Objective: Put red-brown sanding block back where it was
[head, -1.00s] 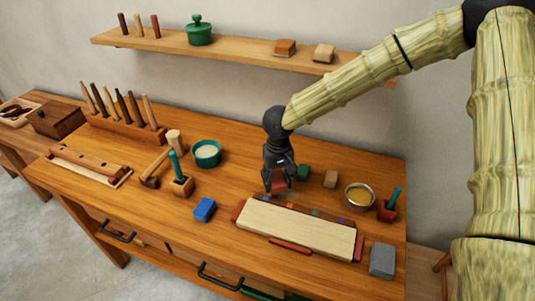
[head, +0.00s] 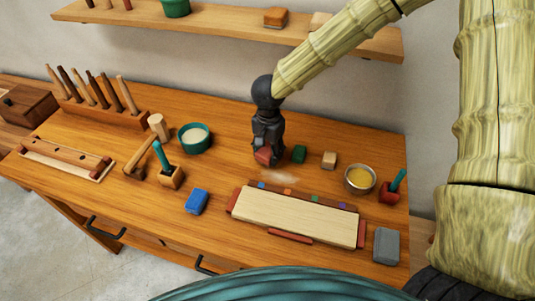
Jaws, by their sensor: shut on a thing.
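My gripper (head: 267,155) points down over the back middle of the workbench (head: 330,263). It is shut on the red-brown sanding block (head: 264,156), which shows as a small reddish block at the fingertips. The fingers hide part of the block, and I cannot tell whether it touches the bench top. A green block (head: 299,154) and a tan block (head: 329,160) stand in a row just to its right. A pale smudge (head: 280,178) lies on the wood just in front of the gripper.
A pale board in a red-ended holder (head: 297,216) lies in front. A blue block (head: 196,201), a grey block (head: 386,246), a bowl of yellow stuff (head: 359,180) and a green bowl (head: 195,138) stand around. A shelf (head: 230,29) hangs behind.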

